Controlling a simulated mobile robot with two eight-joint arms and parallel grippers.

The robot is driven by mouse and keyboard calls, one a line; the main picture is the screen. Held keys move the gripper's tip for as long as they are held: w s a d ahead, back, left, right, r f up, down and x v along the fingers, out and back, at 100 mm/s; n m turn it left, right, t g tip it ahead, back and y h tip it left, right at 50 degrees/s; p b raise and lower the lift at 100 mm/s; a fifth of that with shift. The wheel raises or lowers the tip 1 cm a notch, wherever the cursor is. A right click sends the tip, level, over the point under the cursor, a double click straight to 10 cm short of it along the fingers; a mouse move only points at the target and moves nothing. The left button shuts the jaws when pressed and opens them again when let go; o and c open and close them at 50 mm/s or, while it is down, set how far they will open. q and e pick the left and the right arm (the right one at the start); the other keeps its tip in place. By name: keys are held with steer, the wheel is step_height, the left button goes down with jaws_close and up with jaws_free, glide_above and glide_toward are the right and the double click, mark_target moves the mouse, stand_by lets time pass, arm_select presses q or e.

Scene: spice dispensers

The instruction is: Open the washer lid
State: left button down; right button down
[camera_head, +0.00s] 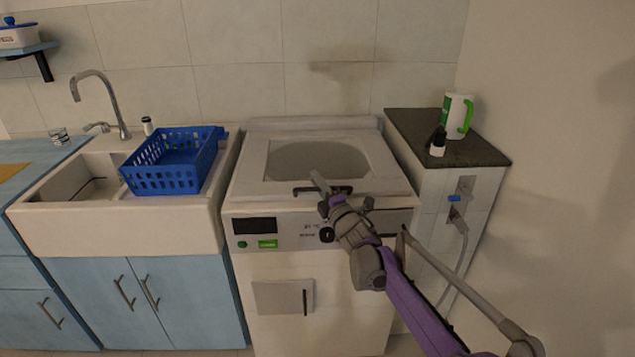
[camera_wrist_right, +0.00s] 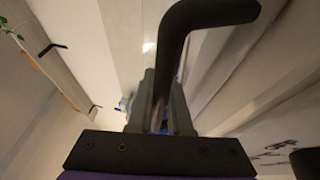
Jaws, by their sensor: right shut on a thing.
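The white washer (camera_head: 275,275) stands in the middle of the head view. Its top lid (camera_head: 318,160), with a grey rounded window, lies flat and looks closed. A dark handle (camera_head: 300,190) runs along the lid's front edge. My right gripper (camera_head: 323,188) is at this handle, above the control panel. In the right wrist view my right gripper's fingers (camera_wrist_right: 160,105) are shut on the black bent handle (camera_wrist_right: 205,17), which passes between them. The fingers hide part of the handle. My left gripper is not in view.
A sink (camera_head: 110,225) with a blue basket (camera_head: 165,178) stands left of the washer. A tiled wall is close behind.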

stand_by(0.3)
